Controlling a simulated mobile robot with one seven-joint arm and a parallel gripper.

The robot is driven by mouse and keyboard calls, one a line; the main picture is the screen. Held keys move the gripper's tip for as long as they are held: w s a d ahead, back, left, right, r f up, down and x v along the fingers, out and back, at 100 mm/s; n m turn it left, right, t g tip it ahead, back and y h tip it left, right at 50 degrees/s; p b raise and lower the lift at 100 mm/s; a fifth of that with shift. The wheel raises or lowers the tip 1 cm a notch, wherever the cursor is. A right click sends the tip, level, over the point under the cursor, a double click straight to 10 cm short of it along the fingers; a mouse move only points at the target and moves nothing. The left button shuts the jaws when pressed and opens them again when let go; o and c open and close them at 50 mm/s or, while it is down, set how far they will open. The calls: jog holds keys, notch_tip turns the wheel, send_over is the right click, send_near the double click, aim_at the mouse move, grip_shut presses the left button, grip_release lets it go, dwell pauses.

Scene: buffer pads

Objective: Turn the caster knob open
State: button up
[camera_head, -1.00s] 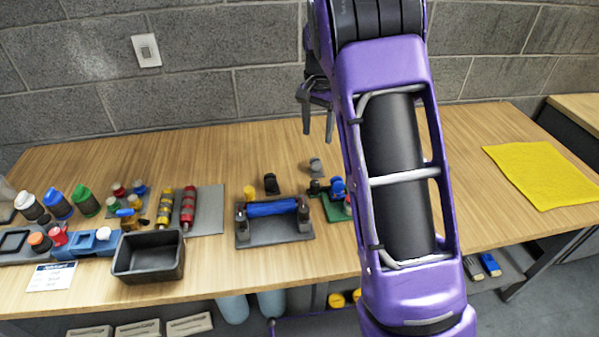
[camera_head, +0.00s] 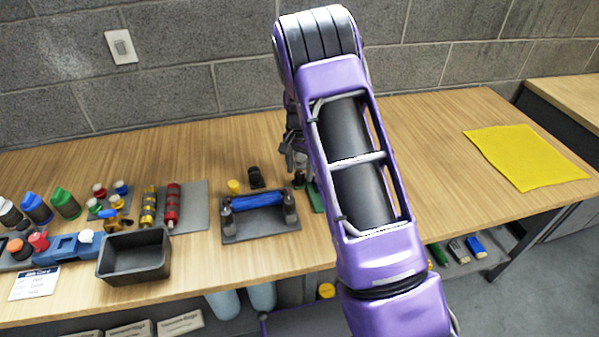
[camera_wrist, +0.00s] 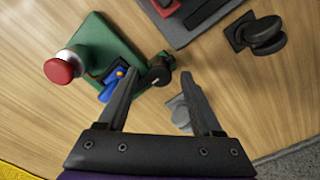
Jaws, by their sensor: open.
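My gripper (camera_wrist: 159,78) is open and points down over the table; in the head view (camera_head: 295,158) it is partly behind my arm. In the wrist view a small dark knob (camera_wrist: 160,73) on the edge of a green board (camera_wrist: 108,38) shows between the fingertips; I cannot tell if they touch it. The board also carries a blue handle (camera_wrist: 112,84) and a red-topped white button (camera_wrist: 64,68). A black caster-like piece (camera_wrist: 258,36) stands to the right, and a grey one (camera_wrist: 180,111) lies partly behind the right finger. Which piece is the caster knob is unclear.
A grey stand with a blue roller (camera_head: 257,200) is left of the green board (camera_head: 316,196). A dark bin (camera_head: 134,256) and several coloured bottles and rollers are further left. A yellow cloth (camera_head: 524,157) lies right; the wood around it is clear.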

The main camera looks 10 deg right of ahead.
jog(key=shift+f, duration=0.6)
grip_shut()
